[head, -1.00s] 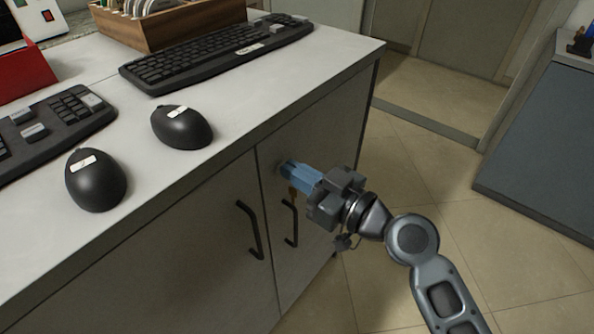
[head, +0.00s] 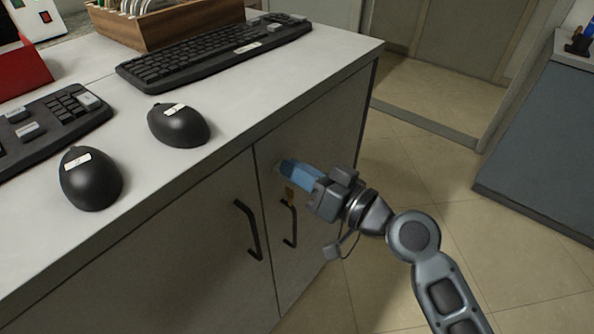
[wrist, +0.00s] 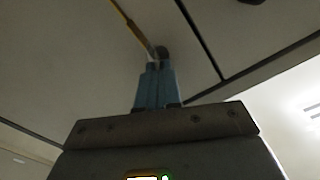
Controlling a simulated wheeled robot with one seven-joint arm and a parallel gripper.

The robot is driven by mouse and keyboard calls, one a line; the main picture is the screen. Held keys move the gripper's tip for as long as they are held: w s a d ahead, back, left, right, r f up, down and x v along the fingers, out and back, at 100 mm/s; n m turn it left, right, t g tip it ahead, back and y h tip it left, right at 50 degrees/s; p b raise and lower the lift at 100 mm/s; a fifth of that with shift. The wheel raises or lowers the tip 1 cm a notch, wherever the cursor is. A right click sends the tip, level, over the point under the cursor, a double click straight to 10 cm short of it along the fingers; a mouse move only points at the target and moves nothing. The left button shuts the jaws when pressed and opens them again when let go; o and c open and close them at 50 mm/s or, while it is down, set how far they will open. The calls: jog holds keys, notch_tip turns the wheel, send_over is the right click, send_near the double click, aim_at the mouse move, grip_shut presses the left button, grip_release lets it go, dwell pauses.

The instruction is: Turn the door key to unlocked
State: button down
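My gripper (head: 283,165) has blue fingers and reaches the upper part of the right cabinet door (head: 335,135), just below the countertop edge. In the wrist view the blue fingers (wrist: 154,64) are close together, with the door key (wrist: 153,52) pinched between their tips. A dark round lock (wrist: 162,52) shows right at the tips. A yellow-brown tag (head: 290,194) hangs below the fingers; in the wrist view it is a strip (wrist: 128,20) running to the upper left. Most of the key is hidden by the fingers, so its exact angle cannot be told.
Two dark door handles (head: 248,229) (head: 289,222) sit below the gripper. The countertop (head: 230,140) holds two black mice (head: 90,180) (head: 178,125), keyboards (head: 215,55) and a wooden rack (head: 170,25). The tiled floor (head: 400,180) to the right is open.

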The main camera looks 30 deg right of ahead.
jog(key=m+p, duration=0.1)
jog(key=m, duration=0.7)
jog(key=m+p, duration=0.1)
jog(key=m, duration=0.3)
jog(key=shift+w+d+f+m+p, duration=0.2)
jog(key=shift+d+f+m+p, duration=0.1)
jog(key=shift+d+f+p, duration=0.05)
dwell(0.4)
jog(key=c, duration=1.4)
grip_release()
jog(key=shift+f, duration=0.1)
jog(key=shift+o, duration=0.3)
jog(key=b+v, duration=0.2)
jog(key=v, duration=0.5)
jog(key=shift+s, duration=0.4)
